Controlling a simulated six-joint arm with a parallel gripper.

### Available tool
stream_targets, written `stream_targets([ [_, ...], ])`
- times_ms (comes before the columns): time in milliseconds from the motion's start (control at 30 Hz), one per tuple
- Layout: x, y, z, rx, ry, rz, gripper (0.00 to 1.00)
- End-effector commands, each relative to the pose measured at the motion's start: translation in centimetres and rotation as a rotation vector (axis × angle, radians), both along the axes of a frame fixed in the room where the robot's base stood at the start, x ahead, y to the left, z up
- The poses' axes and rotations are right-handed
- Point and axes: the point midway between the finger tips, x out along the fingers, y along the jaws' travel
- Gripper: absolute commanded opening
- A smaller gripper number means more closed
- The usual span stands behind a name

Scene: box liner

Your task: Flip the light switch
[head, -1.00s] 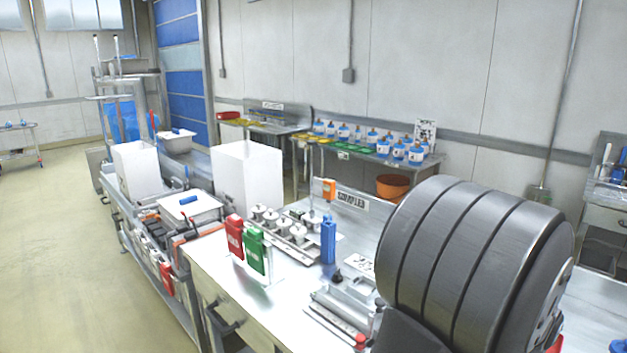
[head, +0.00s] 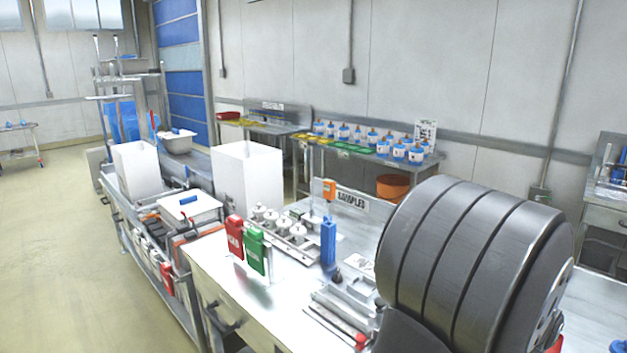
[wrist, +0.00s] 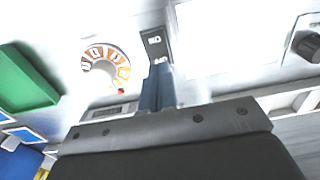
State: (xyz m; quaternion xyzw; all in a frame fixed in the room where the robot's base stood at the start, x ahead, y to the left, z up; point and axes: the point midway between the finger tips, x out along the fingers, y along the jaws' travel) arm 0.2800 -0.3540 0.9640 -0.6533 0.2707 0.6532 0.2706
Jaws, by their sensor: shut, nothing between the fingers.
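In the wrist view a small dark grey plate with a white mark or rocker (wrist: 154,40) stands just beyond my fingertips. It may be the light switch, but I cannot tell for certain, nor which way it is set. My gripper (wrist: 159,88) shows as narrow blue-grey fingers, shut and empty, pointing at the plate. Whether the fingertips touch it is unclear. The gripper is not visible in the head view. There, a small grey box (head: 348,75) with a conduit sits on the far wall, too small to identify.
In the wrist view a round dial with orange segments (wrist: 106,66) lies left of the fingers, a green piece (wrist: 25,80) at far left, and a black knob (wrist: 307,46) at right. The head view shows a cluttered bench with red (head: 235,236) and green holders (head: 255,251).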

Motion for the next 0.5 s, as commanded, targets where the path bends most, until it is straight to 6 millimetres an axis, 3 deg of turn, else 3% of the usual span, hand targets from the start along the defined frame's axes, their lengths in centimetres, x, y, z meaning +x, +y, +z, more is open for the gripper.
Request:
stream_targets([
  [500,-0.01,0.01,-0.73,0.001,0.001,0.000,0.00],
])
